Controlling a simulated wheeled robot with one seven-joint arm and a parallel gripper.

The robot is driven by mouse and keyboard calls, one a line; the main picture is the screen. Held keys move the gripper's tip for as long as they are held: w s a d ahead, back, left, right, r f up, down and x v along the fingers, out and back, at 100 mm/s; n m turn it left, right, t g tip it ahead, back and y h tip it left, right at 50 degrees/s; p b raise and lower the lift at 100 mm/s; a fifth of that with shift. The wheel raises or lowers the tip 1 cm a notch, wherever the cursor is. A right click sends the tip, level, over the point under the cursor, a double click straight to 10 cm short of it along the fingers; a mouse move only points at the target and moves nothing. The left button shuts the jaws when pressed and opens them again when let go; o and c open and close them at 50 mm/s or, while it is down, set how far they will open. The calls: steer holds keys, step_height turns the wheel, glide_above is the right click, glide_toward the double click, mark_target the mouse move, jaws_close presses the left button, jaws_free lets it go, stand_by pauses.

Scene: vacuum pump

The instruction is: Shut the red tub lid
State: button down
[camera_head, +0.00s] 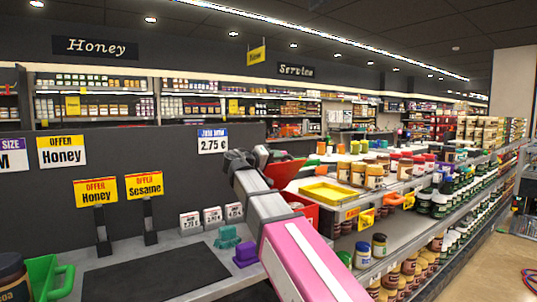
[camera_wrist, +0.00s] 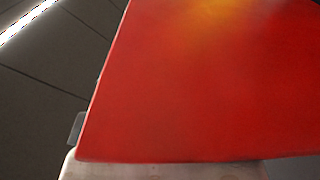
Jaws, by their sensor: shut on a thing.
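The red tub (camera_head: 307,209) stands on the shelf, partly hidden behind my arm. Its red lid (camera_head: 287,172) is raised and tilted above it, not lying flat. My gripper (camera_head: 270,156) is at the lid's upper left edge and is shut on it; the fingertips are small and partly hidden. In the wrist view, the red lid (camera_wrist: 195,85) fills most of the picture close up. A pale piece lies along its lower edge there.
A yellow tray (camera_head: 327,194) and several jars (camera_head: 375,177) stand right of the tub. Purple and green blocks (camera_head: 245,254) and price cards (camera_head: 212,216) are left of my arm. A dark mat (camera_head: 158,272) lies on the grey counter in front.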

mark_target(285, 170)
steer(key=s+d+f+m, duration=0.2)
steer(key=s, duration=0.1)
steer(key=s+d+f+m, duration=0.1)
steer(key=shift+s+f+m, duration=0.25)
steer(key=shift+f+m, duration=0.1)
steer(key=shift+m, duration=0.05)
steer(key=shift+s+d+f+m, duration=0.2)
steer(key=shift+s+f+m, duration=0.15)
steer(key=shift+f, duration=0.1)
steer(key=shift+s+d+f+m, duration=0.2)
steer(key=shift+f+m, duration=0.15)
steer(key=shift+f, duration=0.1)
steer(key=c, duration=1.1)
jaws_free()
steer(key=shift+a, duration=0.15)
